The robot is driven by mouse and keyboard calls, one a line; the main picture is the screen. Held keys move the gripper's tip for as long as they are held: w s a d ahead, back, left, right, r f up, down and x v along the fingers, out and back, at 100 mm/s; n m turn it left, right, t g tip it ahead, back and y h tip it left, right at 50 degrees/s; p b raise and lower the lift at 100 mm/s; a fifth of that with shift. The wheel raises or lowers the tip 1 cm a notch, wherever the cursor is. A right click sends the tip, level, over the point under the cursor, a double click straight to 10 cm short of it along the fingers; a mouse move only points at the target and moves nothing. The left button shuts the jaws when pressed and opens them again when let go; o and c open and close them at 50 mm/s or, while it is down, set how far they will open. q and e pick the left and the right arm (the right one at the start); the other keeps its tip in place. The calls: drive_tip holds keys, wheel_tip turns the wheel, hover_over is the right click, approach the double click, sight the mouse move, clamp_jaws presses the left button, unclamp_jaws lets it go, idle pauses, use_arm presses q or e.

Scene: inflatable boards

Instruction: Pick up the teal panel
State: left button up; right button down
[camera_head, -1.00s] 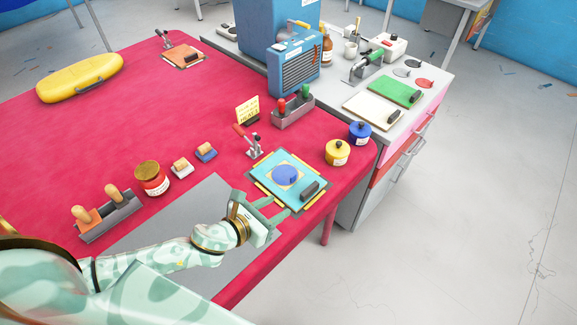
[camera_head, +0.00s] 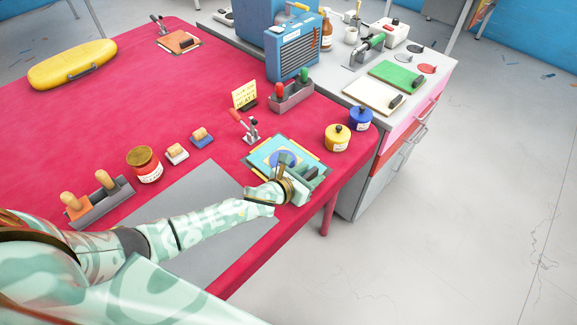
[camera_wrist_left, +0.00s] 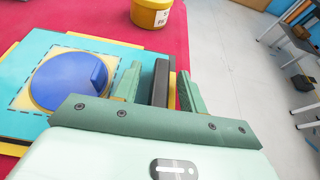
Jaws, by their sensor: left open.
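The teal panel (camera_head: 263,157) lies flat on a dark board with yellow edging at the right corner of the red table. It also shows in the left wrist view (camera_wrist_left: 28,58), with a blue round piece (camera_wrist_left: 68,82) on a cream square on it. A dark block-like handle (camera_wrist_left: 161,82) stands at the panel's right side. My left gripper (camera_head: 306,168) is over the panel's right part and hides some of it. In the left wrist view its open fingers (camera_wrist_left: 160,88) stand on either side of the dark handle, with gaps showing. My right gripper is not in view.
A red-handled clamp (camera_head: 247,128) stands just behind the panel. A yellow pot (camera_head: 337,138) and a blue pot (camera_head: 360,118) stand to its right, near the table edge. A grey mat (camera_head: 205,215) lies in front, to the left, and is bare beside my arm.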

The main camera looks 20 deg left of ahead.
use_arm(q)
drive_tip(key=shift+r, duration=0.1)
clamp_jaws()
